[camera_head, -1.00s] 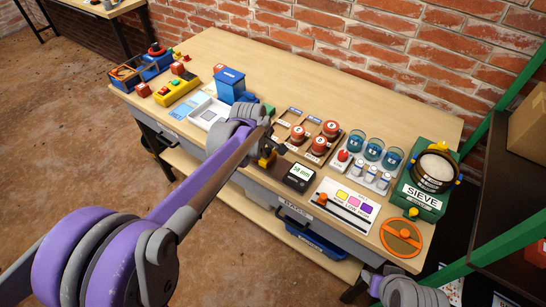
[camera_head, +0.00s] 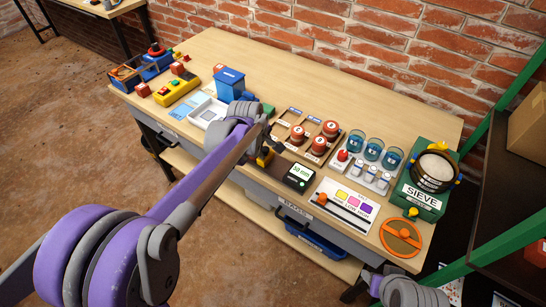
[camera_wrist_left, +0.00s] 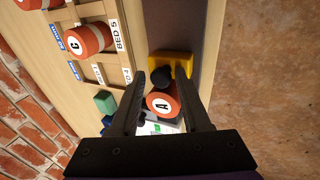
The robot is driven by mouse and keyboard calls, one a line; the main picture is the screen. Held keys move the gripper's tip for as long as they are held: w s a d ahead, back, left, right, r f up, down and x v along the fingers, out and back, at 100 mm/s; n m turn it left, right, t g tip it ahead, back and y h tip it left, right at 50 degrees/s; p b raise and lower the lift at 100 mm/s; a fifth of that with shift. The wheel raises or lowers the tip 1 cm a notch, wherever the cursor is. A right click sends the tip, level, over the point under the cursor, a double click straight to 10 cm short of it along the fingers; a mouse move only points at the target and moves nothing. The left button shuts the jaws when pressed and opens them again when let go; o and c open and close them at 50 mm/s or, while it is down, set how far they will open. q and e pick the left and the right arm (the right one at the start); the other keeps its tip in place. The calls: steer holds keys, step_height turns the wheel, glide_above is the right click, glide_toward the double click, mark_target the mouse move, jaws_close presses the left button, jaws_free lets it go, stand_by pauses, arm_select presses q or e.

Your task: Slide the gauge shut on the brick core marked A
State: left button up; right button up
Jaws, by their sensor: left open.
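The orange brick core marked A (camera_wrist_left: 163,104) shows in the left wrist view, lying at the gauge between my finger lines. The gauge's yellow jaw (camera_wrist_left: 173,64) with a black knob (camera_wrist_left: 160,77) is just beyond it. In the head view the gauge's display (camera_head: 300,176) reads about 50 mm in green, and a bit of yellow jaw (camera_head: 265,160) shows beside my gripper. The core is hidden there by my arm. My left gripper (camera_wrist_left: 161,76) is open, its fingers on either side of the knob; contact is not clear. My right gripper's fingers are not visible.
A wooden tray (camera_head: 283,140) with several red-brown cores is behind the gauge. A blue box (camera_head: 230,84) is to the left. The back of the bench is clear.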

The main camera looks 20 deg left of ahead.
mark_target(264, 150)
arm_select(q)
steer(key=shift+r+p, duration=2.3)
steer(key=shift+r, duration=1.25)
steer(key=s+f+m+p, duration=0.1)
steer(key=s+m, duration=1.3)
steer(key=s, duration=1.4)
steer(key=shift+f+t+y, duration=0.4)
steer(key=shift+f, duration=0.2)
steer(key=shift+a, duration=0.1)
